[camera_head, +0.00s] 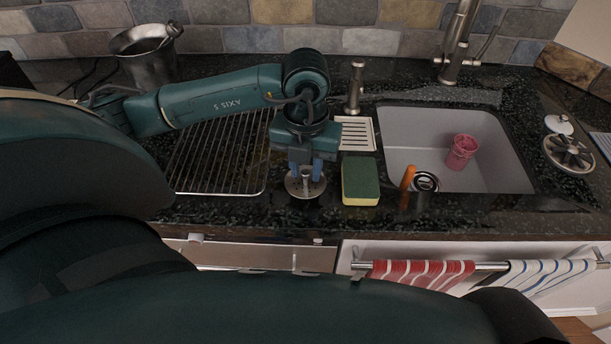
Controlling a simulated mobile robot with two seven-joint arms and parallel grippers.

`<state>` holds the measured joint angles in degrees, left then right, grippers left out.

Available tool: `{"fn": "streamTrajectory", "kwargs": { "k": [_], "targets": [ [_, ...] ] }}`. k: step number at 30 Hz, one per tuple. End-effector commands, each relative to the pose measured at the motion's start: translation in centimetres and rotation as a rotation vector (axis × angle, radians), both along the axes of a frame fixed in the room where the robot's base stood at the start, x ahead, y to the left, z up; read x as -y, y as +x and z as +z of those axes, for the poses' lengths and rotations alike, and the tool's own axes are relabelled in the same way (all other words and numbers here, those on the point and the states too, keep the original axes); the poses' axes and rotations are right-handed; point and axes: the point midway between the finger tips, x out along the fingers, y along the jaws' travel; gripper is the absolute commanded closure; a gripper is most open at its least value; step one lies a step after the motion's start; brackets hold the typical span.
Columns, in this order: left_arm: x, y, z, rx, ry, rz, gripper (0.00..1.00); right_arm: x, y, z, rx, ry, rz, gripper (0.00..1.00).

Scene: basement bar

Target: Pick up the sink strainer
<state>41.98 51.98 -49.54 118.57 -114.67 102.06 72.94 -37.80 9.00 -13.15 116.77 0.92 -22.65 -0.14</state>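The sink strainer (305,189) is a round, flat metal piece with a central stem. It lies on the dark granite counter, left of the sponge. My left gripper (305,172) points straight down over it. Its two blue fingertips are apart, one on each side of the stem. I see a gap between the fingers and the stem, though the contact is small in the picture. The gripper partly hides the strainer's top. My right gripper is not in view.
A green and yellow sponge (361,181) lies close right of the strainer. A wire rack (220,155) is on the left. The white sink (400,140) holds a red cup (461,152). An orange-handled item (407,177) and a can (426,181) stand by its front edge.

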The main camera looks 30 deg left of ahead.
Motion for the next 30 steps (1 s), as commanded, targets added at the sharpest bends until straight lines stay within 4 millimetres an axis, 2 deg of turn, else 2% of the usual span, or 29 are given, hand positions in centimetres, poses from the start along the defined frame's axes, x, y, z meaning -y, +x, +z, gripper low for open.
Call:
{"fn": "streamTrajectory", "kwargs": {
  "k": [2,9,19,23,30],
  "targets": [
    [0.0,0.0,0.0,0.000,0.000,0.000,0.80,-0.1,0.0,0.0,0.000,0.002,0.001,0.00],
    [0.0,0.0,0.0,0.000,-0.001,0.000,1.00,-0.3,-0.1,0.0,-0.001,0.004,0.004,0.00],
    [0.0,0.1,0.4,0.002,-0.002,0.000,1.00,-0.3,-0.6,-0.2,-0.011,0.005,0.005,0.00],
    [0.0,0.1,2.1,0.006,-0.002,0.000,1.00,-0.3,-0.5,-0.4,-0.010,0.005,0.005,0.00],
    [0.0,0.1,7.0,0.006,-0.002,0.000,1.00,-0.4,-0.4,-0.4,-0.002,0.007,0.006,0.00]
  ]
}}
